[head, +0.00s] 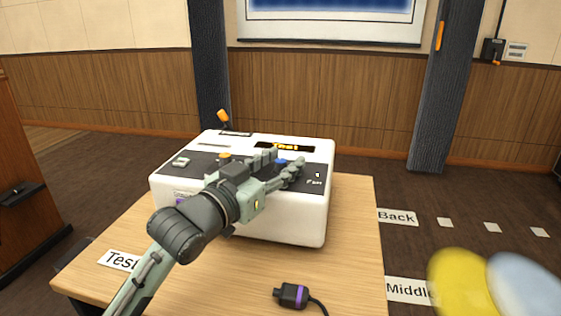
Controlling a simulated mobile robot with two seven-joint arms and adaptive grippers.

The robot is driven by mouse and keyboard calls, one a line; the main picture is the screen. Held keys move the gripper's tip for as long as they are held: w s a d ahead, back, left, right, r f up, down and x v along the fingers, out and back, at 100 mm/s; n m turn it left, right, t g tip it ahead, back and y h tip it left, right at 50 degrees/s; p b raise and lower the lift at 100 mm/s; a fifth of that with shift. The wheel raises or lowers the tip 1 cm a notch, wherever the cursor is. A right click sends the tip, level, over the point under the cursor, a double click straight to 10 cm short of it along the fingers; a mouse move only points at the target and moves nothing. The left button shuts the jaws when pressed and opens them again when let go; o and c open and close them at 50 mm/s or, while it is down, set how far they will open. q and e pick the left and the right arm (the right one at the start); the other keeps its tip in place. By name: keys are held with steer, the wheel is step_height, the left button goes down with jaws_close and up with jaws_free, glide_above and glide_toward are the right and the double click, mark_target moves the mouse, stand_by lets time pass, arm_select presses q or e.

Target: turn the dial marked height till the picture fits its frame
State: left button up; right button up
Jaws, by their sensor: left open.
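A white box-shaped device (315,215) with a dark top panel stands on the wooden table. A blue knob (281,161) and a yellow knob (224,155) sit on the panel; I cannot read which one is marked height. My left gripper (287,163) reaches across the panel from the left, open. Its fingers show on both sides of the blue knob; I cannot tell whether they touch it. The arm hides part of the panel. At the top edge, a screen (330,36) shows the bottom of a blue picture (330,5); its top is cut off.
A black plug with a purple band (291,295) lies on the table front (345,275). An orange-tipped stalk (223,116) rises behind the device. Blurred yellow (462,283) and pale blue (525,285) round shapes fill the lower right. Dark posts stand behind.

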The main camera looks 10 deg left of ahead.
arm_select(q)
jaws_close()
steer(key=shift+d+n+t+y, duration=0.15)
steer(key=shift+n+t+y, duration=0.15)
steer(key=shift+n+y, duration=0.55)
steer(key=shift+n+t+y, duration=0.3)
steer(key=shift+n+y, duration=0.35)
steer(key=shift+y, duration=0.8)
steer(key=shift+f, duration=0.1)
